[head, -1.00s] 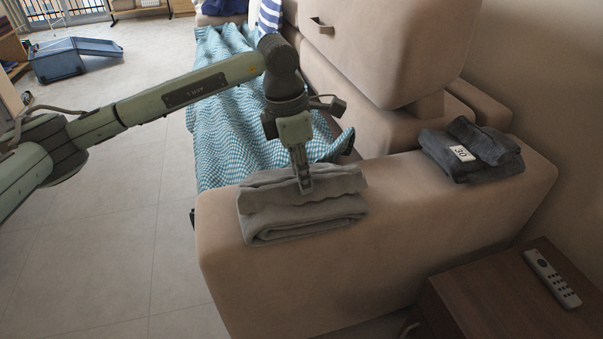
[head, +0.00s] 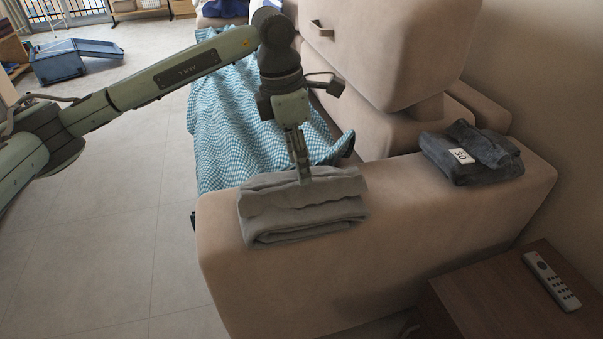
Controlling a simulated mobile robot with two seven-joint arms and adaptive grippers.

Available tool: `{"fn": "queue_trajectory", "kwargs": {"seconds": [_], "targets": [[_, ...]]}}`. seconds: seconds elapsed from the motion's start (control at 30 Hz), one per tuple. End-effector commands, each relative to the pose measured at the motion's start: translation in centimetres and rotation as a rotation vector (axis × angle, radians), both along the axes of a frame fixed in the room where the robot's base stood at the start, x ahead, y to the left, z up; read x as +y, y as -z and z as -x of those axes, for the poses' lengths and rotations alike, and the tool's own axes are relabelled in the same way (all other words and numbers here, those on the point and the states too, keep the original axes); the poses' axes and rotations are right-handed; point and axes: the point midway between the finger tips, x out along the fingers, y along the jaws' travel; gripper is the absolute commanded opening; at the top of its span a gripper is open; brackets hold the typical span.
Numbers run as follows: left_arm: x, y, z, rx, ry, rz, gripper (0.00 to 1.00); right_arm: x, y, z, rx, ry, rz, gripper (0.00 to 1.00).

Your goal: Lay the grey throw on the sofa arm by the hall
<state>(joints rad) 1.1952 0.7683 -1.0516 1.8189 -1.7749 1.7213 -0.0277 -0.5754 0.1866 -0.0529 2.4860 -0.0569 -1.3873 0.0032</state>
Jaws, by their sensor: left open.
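The grey throw (head: 305,218) lies folded on the near part of the beige sofa arm (head: 420,240). It rests flat along the top, with its front fold near the edge. My left gripper (head: 303,180) comes down from above, with its fingertips at the throw's back upper part. The fingers look narrow from this side, and I cannot see the gap between them. Whether they touch the cloth is hard to tell. My right gripper is not in view.
Dark folded jeans with a tag marked 30 (head: 460,155) lie farther right on the sofa arm. A teal patterned blanket (head: 225,125) covers the seat. A wooden side table (head: 490,300) holds a white remote (head: 551,281). A blue bin (head: 60,65) lies on the floor at the back left.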

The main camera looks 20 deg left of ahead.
Motion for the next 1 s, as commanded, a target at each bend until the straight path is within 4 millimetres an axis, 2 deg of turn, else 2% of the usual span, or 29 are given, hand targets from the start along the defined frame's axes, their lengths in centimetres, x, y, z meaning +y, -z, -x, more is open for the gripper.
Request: {"fn": "queue_trajectory", "kwargs": {"seconds": [0.03, 0.2, 0.4, 0.83, 1.0], "targets": [[0.1, -1.4, 0.0, -0.006, -0.001, 0.001, 0.47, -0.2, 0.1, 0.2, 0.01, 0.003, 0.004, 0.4], [0.6, -4.9, 0.3, -0.003, 0.0, 0.001, 0.47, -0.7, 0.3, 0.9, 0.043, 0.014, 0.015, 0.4], [0.9, -7.2, 0.6, 0.001, 0.0, -0.001, 0.47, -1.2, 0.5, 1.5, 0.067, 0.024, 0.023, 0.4], [1.0, -7.7, 0.7, 0.001, 0.0, 0.0, 0.47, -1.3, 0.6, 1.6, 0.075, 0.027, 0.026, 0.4], [0.3, -7.5, 0.9, 0.004, 0.01, 0.023, 0.47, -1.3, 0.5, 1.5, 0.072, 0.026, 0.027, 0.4]]}}
